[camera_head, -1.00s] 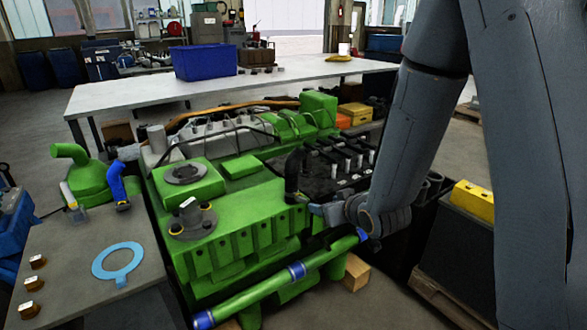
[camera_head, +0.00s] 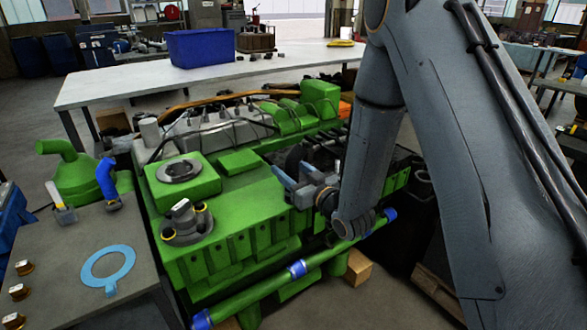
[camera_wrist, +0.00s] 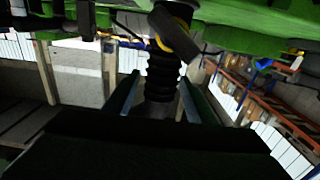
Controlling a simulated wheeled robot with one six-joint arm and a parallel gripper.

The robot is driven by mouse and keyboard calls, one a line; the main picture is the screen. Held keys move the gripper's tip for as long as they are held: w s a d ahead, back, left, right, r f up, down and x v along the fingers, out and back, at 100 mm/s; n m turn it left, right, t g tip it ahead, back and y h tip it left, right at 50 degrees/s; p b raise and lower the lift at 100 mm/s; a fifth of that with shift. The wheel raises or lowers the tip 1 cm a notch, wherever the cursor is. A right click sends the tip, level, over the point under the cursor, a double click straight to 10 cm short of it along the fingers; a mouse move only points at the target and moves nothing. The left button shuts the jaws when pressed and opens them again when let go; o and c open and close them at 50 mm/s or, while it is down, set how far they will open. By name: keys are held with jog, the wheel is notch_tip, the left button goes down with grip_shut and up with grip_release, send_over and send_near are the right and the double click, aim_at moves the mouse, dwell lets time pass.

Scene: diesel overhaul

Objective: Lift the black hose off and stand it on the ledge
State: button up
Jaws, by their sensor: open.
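The black hose (camera_head: 294,158) shows as a dark curved shape on the green engine, partly hidden behind my gripper (camera_head: 294,176) in the head view. In the wrist view the ribbed black hose (camera_wrist: 162,70) has a yellow band near its bend. My gripper (camera_wrist: 159,92) is open, with one finger on each side of the hose; I cannot tell whether either touches it. A grey ledge-like bench top (camera_head: 60,255) lies at the left of the engine.
A green pipe with blue ends (camera_head: 265,280) runs along the engine's front. A white table (camera_head: 120,88) stands behind.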

jog(key=x, duration=0.2)
jog(key=shift+w+a, duration=0.25)
jog(key=shift+w, duration=0.05)
jog(key=shift+c, duration=0.5)
grip_shut()
jog(key=shift+r, duration=0.15)
notch_tip(320, 180, up, 12)
jog(key=shift+p, duration=0.45)
